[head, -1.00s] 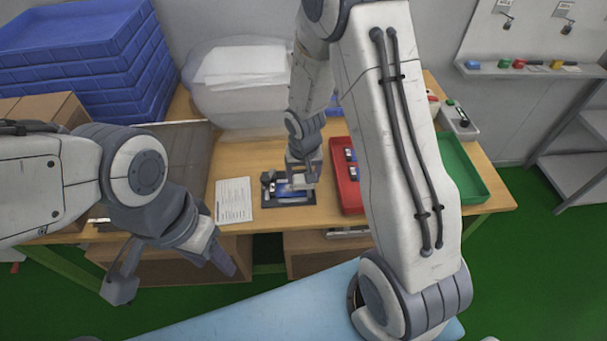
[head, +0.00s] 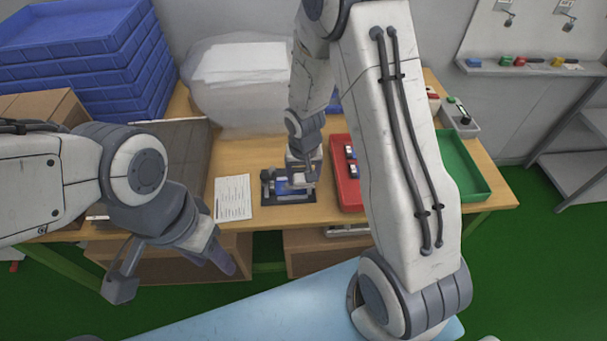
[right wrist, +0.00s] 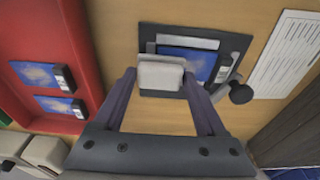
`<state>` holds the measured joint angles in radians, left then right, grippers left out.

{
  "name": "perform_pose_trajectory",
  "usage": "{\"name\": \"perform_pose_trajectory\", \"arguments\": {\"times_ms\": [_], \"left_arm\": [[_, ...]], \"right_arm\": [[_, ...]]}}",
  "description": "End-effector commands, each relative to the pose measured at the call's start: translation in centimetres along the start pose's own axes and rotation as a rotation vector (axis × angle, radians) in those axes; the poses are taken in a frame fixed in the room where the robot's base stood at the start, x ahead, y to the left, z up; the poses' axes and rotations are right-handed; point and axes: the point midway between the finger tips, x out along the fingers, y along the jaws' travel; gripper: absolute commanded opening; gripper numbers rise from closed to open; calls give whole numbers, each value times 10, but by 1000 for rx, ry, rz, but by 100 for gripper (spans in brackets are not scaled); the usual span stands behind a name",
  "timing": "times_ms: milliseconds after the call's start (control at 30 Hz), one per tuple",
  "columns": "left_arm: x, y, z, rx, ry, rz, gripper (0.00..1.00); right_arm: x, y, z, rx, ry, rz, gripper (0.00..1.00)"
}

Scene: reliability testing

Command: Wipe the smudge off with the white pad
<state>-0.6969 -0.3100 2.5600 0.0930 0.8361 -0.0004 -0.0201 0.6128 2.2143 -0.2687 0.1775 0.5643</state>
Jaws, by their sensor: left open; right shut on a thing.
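My right gripper (head: 303,181) is shut on the white pad (right wrist: 161,73) and holds it over the fixture on the table. In the fixture lies a device with a blue screen (right wrist: 190,62), its dark base (head: 297,197) under the gripper. The pad covers the near left part of the device in the right wrist view; I cannot tell if it touches the screen. I cannot make out the smudge. My left gripper (head: 175,273) is open and empty, in front of the table's edge.
A red tray (head: 340,150) with several similar devices lies right of the fixture, and a green tray (head: 483,190) stands further right. A printed sheet (head: 232,198) lies left of it. A clamp knob (right wrist: 240,94) sticks out of the fixture. Blue crates (head: 80,75) stand back left.

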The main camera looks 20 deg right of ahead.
Motion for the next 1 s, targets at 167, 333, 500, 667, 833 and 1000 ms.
{"name": "perform_pose_trajectory", "arguments": {"times_ms": [167, 333, 500, 667, 833, 1000], "left_arm": [[5, 0, 0, 0, 0, 0, 50], [8, -1, 0, 0, 0, 0, 50], [12, -1, 1, 0, 0, 0, 50], [12, -1, 1, 0, 0, 0, 50], [15, -1, 1, 0, 0, 0, 50], [21, -2, 1, 0, 0, 0, 50]], "right_arm": [[4, 0, 1, 0, 0, 0, 29], [8, 0, 1, 0, 0, 0, 29], [11, 0, 2, 0, 0, 0, 29], [12, 0, 2, 0, 1, 0, 29], [12, -7, 1, -2, 2, -1, 29], [12, -22, 2, -4, 2, -1, 29]]}}
